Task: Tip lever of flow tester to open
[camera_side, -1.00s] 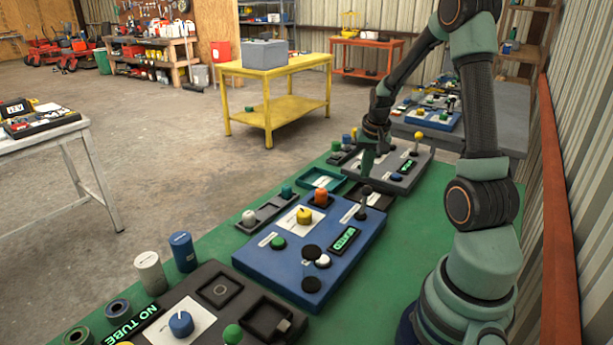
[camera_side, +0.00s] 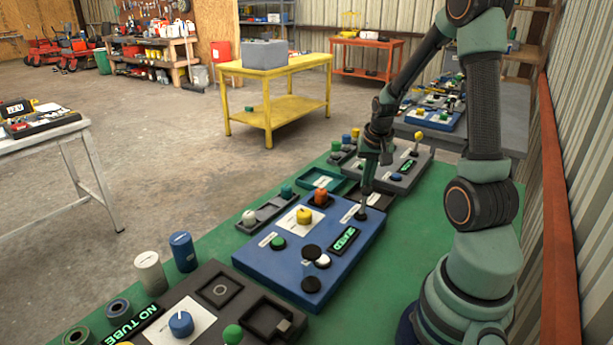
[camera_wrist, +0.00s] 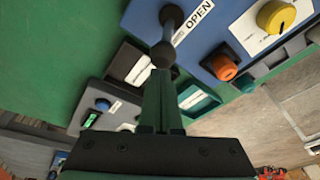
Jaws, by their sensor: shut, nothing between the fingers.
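The flow tester is a blue box (camera_side: 290,262) with a yellow knob, an orange part and a lit green display, too small to read surely. Its lever (camera_side: 361,213) is at the far right corner of the box, its upper part hidden behind my gripper (camera_side: 367,188). In the wrist view the lever's dark ball knob (camera_wrist: 163,53) is right at the tips of my gripper (camera_wrist: 160,74), and its round base (camera_wrist: 171,16) is beside a label (camera_wrist: 194,20) reading OPEN. My gripper is shut and empty, pointing down. I cannot tell whether it touches the knob.
A grey box (camera_side: 402,178) with a yellow-topped lever stands just behind. A teal tray (camera_side: 320,180) and a dark tray are beside the blue box. A dark panel (camera_side: 212,300) with a NO TUBE display is nearer the camera. The green mat (camera_side: 420,235) at right is clear.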

